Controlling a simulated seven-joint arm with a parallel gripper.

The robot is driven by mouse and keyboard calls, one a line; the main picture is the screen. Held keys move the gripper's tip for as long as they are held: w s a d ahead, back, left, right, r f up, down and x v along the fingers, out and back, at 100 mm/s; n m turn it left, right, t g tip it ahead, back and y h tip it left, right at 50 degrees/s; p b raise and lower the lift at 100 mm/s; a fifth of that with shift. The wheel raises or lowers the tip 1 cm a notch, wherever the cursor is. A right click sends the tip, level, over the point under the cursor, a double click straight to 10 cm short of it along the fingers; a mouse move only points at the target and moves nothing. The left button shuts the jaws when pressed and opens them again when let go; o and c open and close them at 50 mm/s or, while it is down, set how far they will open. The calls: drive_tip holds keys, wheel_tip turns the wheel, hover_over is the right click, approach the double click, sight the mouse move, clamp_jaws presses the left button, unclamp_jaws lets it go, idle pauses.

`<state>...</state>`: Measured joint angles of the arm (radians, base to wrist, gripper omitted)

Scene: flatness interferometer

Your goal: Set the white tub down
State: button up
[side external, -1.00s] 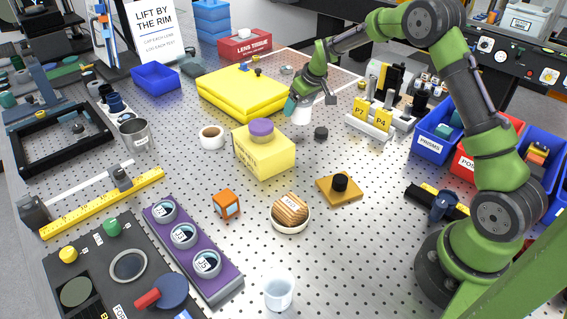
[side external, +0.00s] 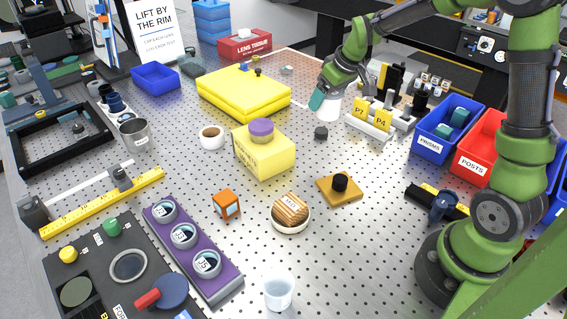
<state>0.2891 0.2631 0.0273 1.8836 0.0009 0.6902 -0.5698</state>
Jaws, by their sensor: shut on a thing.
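The white tub (side external: 327,110) is at the end of my arm, to the right of the yellow slab and left of the P7/P4 holder. My gripper (side external: 320,101) is shut on it from above, its teal fingers at the tub's upper left side. The tub looks about upright and hides part of the perforated bench behind it. I cannot tell whether its base touches the bench or hangs a little above it.
A small dark cylinder (side external: 321,132) stands just in front of the tub. The P7/P4 holder (side external: 370,117) is close on the right, the yellow slab (side external: 243,92) on the left. A yellow box with a purple lid (side external: 264,155) stands nearer. Bare bench lies between.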

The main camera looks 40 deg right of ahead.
wheel_tip(320, 180, up, 3)
drive_tip(key=shift+w+a+r, duration=0.1)
drive_tip(key=shift+w+r, duration=0.05)
drive_tip(key=w+a+n+y, duration=0.2)
drive_tip(key=w+a+n, duration=0.2)
drive_tip(key=w+a, duration=0.65)
drive_tip(key=w+a+n+g+y, duration=0.25)
drive_tip(key=a+n, duration=0.45)
drive_tip(key=a, duration=1.5)
wheel_tip(320, 180, down, 10)
drive_tip(key=shift+a+h, duration=0.2)
drive_tip(key=shift+h, duration=0.15)
drive_tip(key=shift+t, duration=0.25)
drive_tip(key=shift+f, duration=2.7)
drive_tip(key=shift+f, duration=0.15)
drive_tip(key=o, duration=1)
drive_tip(key=shift+c, duration=0.2)
